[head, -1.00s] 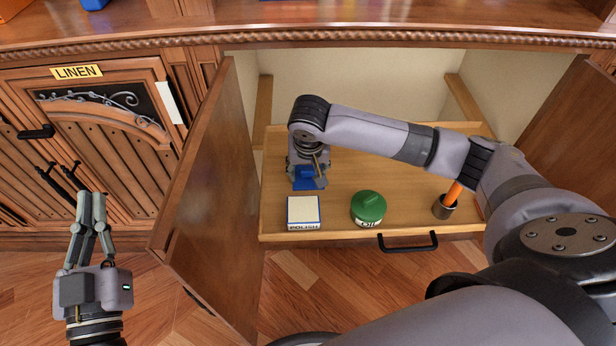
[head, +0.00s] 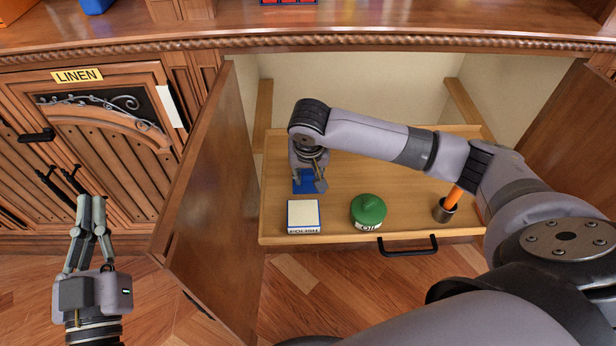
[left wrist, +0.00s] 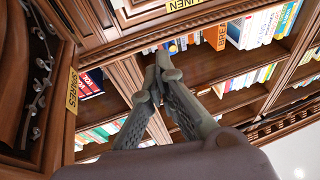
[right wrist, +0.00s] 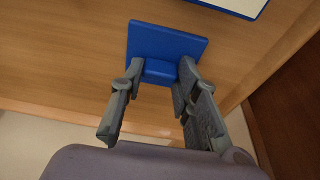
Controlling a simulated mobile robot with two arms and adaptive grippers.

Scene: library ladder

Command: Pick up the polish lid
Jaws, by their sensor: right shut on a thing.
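The polish lid is a blue square plate with a raised knob (right wrist: 165,45). It appears flat on the wooden tray behind the polish box, and in the head view (head: 306,187) it is partly hidden by my right gripper (head: 308,185). In the right wrist view my right gripper (right wrist: 160,80) has one finger on each side of the knob and is shut on it. The polish box (head: 303,228) is square, pale on top with a blue edge, and lidless. My left gripper (head: 91,198) is shut and empty, away to the left; its fingertips meet in the left wrist view (left wrist: 163,68).
The pull-out tray (head: 340,232) also holds a green OIL pot (head: 368,211) and a metal cup (head: 444,210) with an orange-handled thing. An open cabinet door (head: 210,200) stands left of the tray. My right arm spans above the tray's right side.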

